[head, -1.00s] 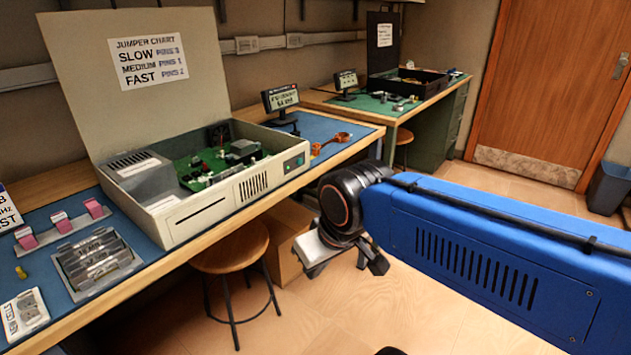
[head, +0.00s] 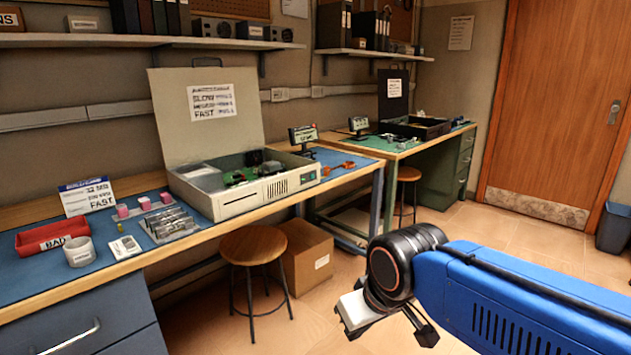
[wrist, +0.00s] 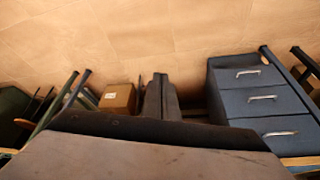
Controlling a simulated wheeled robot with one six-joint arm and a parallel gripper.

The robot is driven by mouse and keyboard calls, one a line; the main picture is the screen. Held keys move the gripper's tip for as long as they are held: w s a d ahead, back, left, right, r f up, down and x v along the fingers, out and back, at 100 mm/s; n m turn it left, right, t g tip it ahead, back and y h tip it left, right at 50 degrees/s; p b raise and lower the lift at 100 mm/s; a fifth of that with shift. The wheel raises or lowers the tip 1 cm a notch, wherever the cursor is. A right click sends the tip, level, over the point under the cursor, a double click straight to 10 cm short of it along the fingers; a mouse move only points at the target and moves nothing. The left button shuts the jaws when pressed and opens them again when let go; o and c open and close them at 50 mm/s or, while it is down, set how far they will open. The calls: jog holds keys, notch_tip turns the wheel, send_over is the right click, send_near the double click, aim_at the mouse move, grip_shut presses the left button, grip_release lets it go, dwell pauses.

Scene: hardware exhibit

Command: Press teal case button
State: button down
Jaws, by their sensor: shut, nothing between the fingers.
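The open beige computer case (head: 243,205) stands on the blue mat of the near bench, lid raised, green board inside. A small dark-green panel (head: 309,177) sits at the right end of its front face; any button on it is too small to make out clearly. My gripper (head: 424,336) is shut and empty, low at the front right of the head view, well apart from the case. The case does not show clearly in the wrist view.
A stool (head: 253,244) and a cardboard box (head: 305,257) stand below the bench. A second bench with a black case (head: 415,127) is behind. Blue drawers (wrist: 262,100) show upside down in the wrist view. Floor (head: 470,225) is clear toward the door.

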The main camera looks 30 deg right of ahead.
aim_at(312, 176)
jog(key=shift+w, duration=0.1)
jog(key=w+d+r+m+t, duration=0.2)
jog(key=w, duration=0.7)
jog(key=w+d+r+m+t+h, duration=0.1)
jog(key=w+d+r+t, duration=0.1)
jog(key=w, duration=0.8)
jog(key=w+d+r+m+t, duration=0.2)
jog(key=w+t, duration=0.1)
jog(key=w, duration=0.6)
jog(key=w+d+r+m+t+h, duration=0.2)
jog(key=w+d+m+t+h, duration=0.4)
jog(key=w+d, duration=1.1)
jog(key=shift+w+m+h, duration=0.6)
jog(key=shift+w+m, duration=0.1)
jog(key=shift+w, duration=0.15)
jog(key=w+a, duration=0.3)
jog(key=w, duration=0.5)
jog(key=shift+w, duration=0.1)
